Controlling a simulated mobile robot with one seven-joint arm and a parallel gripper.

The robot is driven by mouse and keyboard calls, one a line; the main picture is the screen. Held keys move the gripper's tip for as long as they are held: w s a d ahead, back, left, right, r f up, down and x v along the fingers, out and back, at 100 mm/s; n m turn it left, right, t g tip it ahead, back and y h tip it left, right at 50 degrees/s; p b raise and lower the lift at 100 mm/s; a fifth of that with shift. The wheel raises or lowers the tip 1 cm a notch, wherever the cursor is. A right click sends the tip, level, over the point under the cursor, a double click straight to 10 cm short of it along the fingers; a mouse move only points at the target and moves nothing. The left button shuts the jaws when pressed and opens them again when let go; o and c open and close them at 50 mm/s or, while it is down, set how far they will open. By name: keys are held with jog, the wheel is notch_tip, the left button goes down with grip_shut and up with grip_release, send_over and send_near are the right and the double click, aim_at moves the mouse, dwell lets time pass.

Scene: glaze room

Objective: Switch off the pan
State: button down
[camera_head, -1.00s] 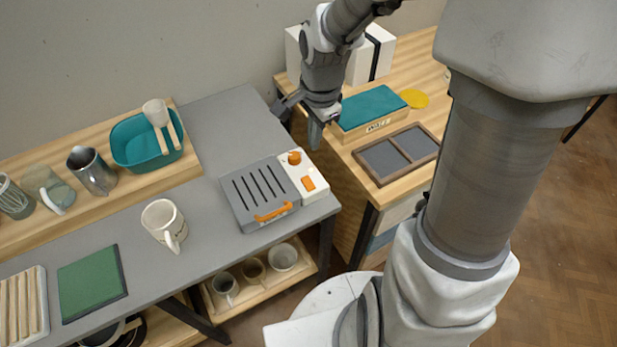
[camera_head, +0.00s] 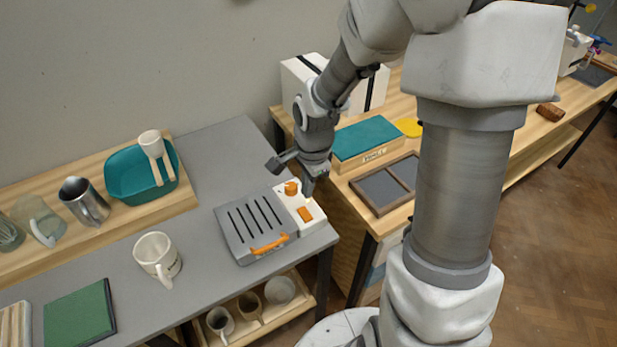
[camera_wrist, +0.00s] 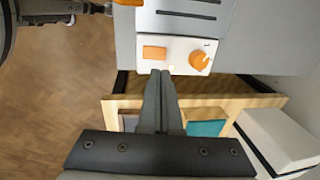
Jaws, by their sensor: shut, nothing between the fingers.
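The pan (camera_head: 250,228) is a grey slotted appliance with an orange handle (camera_head: 269,245), on the right end of the grey table. Its white control panel (camera_head: 311,223) carries a round orange knob (camera_head: 292,188) and a rectangular orange switch (camera_head: 305,214). In the wrist view the panel (camera_wrist: 182,47) shows the switch (camera_wrist: 154,53), the knob (camera_wrist: 200,60) and a small pale spot between them. My gripper (camera_head: 309,190) is shut and empty, pointing down at the panel's outer edge beside the knob. Its fingertips (camera_wrist: 160,72) appear close to the switch; contact cannot be told.
A white mug (camera_head: 158,257) and green board (camera_head: 80,318) lie left on the grey table. A teal basin (camera_head: 125,178) stands on a wooden riser behind. The wooden table to the right holds a teal-lidded box (camera_head: 367,140) and a divided tray (camera_head: 378,188).

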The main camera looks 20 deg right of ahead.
aim_at(304, 210)
jog(key=f, duration=0.4)
jog(key=w+f+b, duration=0.1)
jog(key=f, duration=0.1)
jog(key=shift+a+f, duration=0.15)
jog(key=shift+f, duration=0.15)
